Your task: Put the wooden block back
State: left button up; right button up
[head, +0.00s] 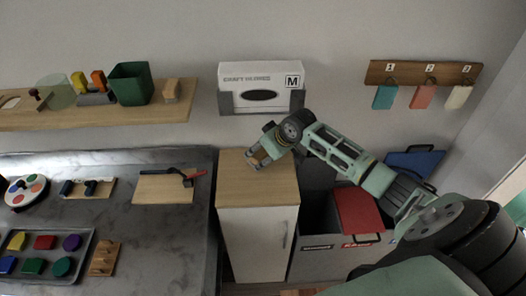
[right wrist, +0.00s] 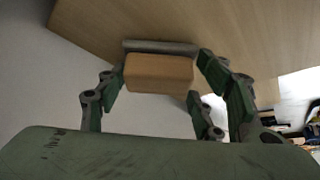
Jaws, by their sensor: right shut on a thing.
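The wooden block (right wrist: 158,73) is a tan brick with rounded edges, held between the fingers of my right gripper (right wrist: 160,80) in the right wrist view. In the head view my right gripper (head: 259,160) is over the wooden top of the small white cabinet (head: 257,190), and the block is mostly hidden by the fingers there. Whether the block touches the cabinet top I cannot tell. My left gripper is not in view.
A wall shelf (head: 60,117) at left holds a green bin (head: 130,83) and a small tan object (head: 171,90). A glove box (head: 261,86) hangs behind the gripper. Grey bins (head: 318,225) stand right of the cabinet. A grey counter (head: 170,235) with trays lies left.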

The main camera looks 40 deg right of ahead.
aim_at(264, 154)
jog(key=shift+s, duration=0.1)
jog(key=o, duration=1.3)
jog(key=shift+s+d+r, duration=0.1)
jog(key=shift+r, duration=0.3)
jog(key=v, duration=0.2)
jog(key=shift+s+d+r+b, duration=0.1)
jog(key=shift+s+r+b, duration=0.05)
jog(key=shift+s+b, duration=0.15)
jog(key=s, duration=0.3)
jog(key=s+d+b, duration=0.1)
jog(key=s, duration=0.2)
jog(key=s+d, duration=0.1)
jog(key=s, duration=0.2)
jog(key=shift+s+b, duration=0.25)
jog(key=shift+b, duration=0.1)
jog(key=shift+s+d, duration=0.2)
jog(key=shift+s, duration=0.75)
